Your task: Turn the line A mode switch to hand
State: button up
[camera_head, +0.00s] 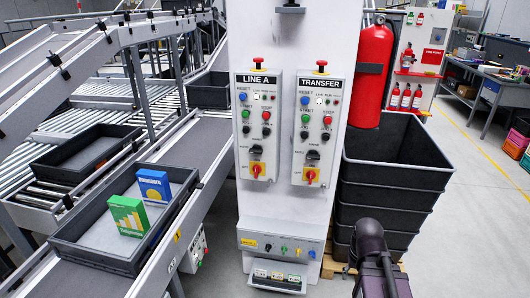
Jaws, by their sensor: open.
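The LINE A panel (259,95) is on the left of the white column, under a red mushroom button. Its black selector knob (254,145), apparently the mode switch, sits below the push buttons and above a red rotary switch (257,169) on a yellow plate. The small lettering around the knob is too blurred to read, so I cannot tell which position it points to. A dark part of my arm (370,245) shows at the bottom right, below and right of the panels and apart from them. My gripper's fingers do not show.
A similar TRANSFER panel (320,130) stands close on the right. A lower box with small knobs (283,248) juts out below. Stacked black crates (395,165) and a red extinguisher (371,70) flank the column on the right. A conveyor tray (75,225) with two boxes is left.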

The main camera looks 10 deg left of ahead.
aim_at(257, 149)
jog(key=z, duration=0.15)
jog(key=k, duration=0.9)
jog(key=u, duration=0.65)
jog(key=i, duration=1)
